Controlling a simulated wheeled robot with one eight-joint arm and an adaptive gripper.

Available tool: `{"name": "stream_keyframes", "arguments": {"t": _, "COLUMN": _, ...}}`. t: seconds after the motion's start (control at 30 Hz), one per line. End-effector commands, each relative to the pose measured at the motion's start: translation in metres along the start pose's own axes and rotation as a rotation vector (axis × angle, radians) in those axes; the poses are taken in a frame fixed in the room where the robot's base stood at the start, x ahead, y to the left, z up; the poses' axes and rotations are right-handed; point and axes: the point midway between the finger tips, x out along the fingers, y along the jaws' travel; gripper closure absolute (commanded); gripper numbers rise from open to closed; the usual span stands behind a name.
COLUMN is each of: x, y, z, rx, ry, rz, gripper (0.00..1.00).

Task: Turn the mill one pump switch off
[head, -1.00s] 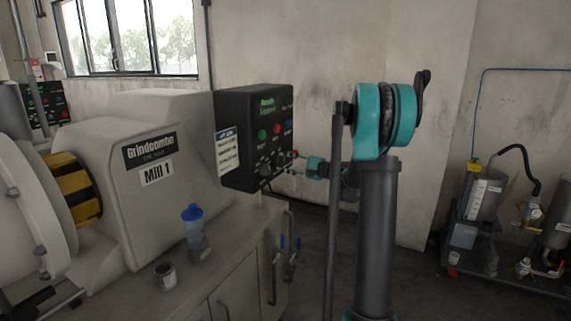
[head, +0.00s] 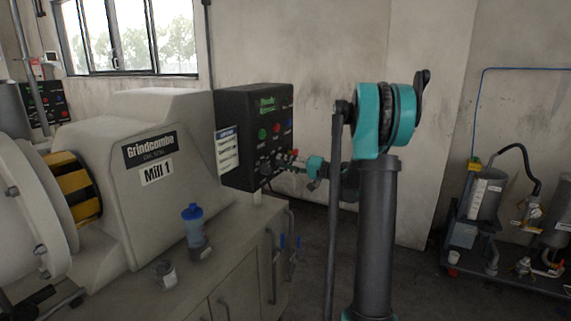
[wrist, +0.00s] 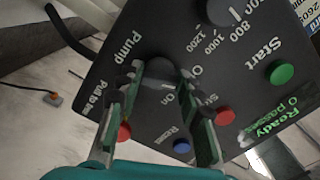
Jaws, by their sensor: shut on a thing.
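The mill one control box (head: 252,135) is a black panel at the end of the mill. In the wrist view its face is tilted. The dark pump switch (wrist: 160,74) sits beside the white "Pump" label, with "O" and "On" marks near it. My gripper (wrist: 167,82) has its two green-grey fingers on either side of this knob, shut on it. In the head view my gripper (head: 290,160) reaches the box's lower right side, and the switch is hard to make out there. The fingers partly cover the knob, and I cannot tell clearly which mark it points to.
Close around the fingers are a red pull-to-reset knob (wrist: 124,131), a red button (wrist: 225,116) and a blue reset button (wrist: 182,146). The green start button (wrist: 280,72) and a speed dial (wrist: 226,11) lie farther off. A blue-topped bottle (head: 193,227) stands on the cabinet.

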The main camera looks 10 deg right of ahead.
Motion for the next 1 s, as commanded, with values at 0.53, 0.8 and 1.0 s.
{"name": "stream_keyframes", "arguments": {"t": 0.53, "x": -0.0007, "y": 0.0013, "z": 0.0013, "rx": -0.093, "ry": -0.003, "rz": 0.002, "gripper": 0.93}}
{"name": "stream_keyframes", "arguments": {"t": 0.8, "x": -0.0007, "y": 0.0013, "z": 0.0012, "rx": -0.092, "ry": -0.002, "rz": 0.002, "gripper": 0.57}}
{"name": "stream_keyframes", "arguments": {"t": 1.0, "x": -0.0004, "y": 0.0010, "z": 0.0007, "rx": -0.091, "ry": -0.001, "rz": 0.001, "gripper": 0.43}}
